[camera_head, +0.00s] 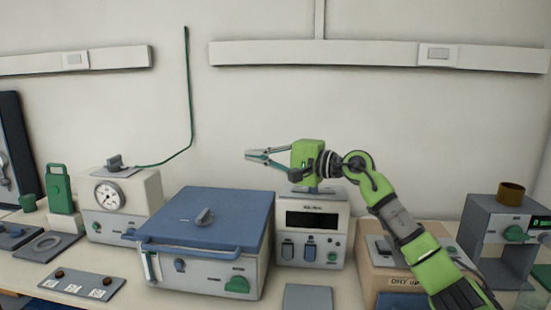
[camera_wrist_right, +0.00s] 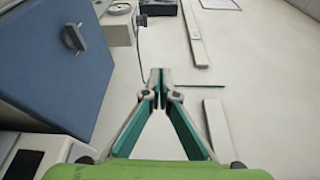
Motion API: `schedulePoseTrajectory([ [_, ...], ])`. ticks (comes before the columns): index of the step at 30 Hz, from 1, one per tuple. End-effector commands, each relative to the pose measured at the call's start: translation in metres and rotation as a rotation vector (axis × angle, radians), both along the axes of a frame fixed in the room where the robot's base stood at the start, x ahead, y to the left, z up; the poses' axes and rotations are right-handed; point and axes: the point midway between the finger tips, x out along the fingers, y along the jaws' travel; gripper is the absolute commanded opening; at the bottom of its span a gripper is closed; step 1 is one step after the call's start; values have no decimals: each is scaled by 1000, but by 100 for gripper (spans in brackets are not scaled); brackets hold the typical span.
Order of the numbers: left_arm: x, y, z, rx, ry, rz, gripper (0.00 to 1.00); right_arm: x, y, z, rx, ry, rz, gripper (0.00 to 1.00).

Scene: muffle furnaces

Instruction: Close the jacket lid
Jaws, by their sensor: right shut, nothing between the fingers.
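The jacket is a low white box (camera_head: 203,275) on the bench, left of centre in the head view. Its blue lid (camera_head: 215,210) lies flat on top, with a grey knob in the middle and a blue bar handle along the front edge. The lid looks down on the box. My right gripper (camera_head: 248,156) is shut and empty, in the air above and behind the lid's right side, pointing left. In the right wrist view its fingertips (camera_wrist_right: 160,72) meet, and the blue lid (camera_wrist_right: 55,55) shows at the left, apart from them. My left gripper is out of view.
A white device with a dial (camera_head: 122,205) stands left of the jacket. A controller with a dark display (camera_head: 312,228) stands close on its right. A brown box (camera_head: 385,262) and a grey stand (camera_head: 490,235) are farther right. The wall behind is clear except rails and a green cord.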

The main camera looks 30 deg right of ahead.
Motion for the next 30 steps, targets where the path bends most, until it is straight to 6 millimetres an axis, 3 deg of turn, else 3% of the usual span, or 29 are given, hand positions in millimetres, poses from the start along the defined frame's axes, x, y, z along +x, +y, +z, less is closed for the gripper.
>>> schedulePoseTrajectory([
  [6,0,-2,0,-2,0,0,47,-41,-28,0,-7,3,-2,0],
  [15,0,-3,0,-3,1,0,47,-77,-52,1,-2,3,-2,0],
  [26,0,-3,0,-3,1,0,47,-87,-57,3,-1,-1,1,0],
  [30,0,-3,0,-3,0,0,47,-84,-44,-2,98,16,17,0],
])
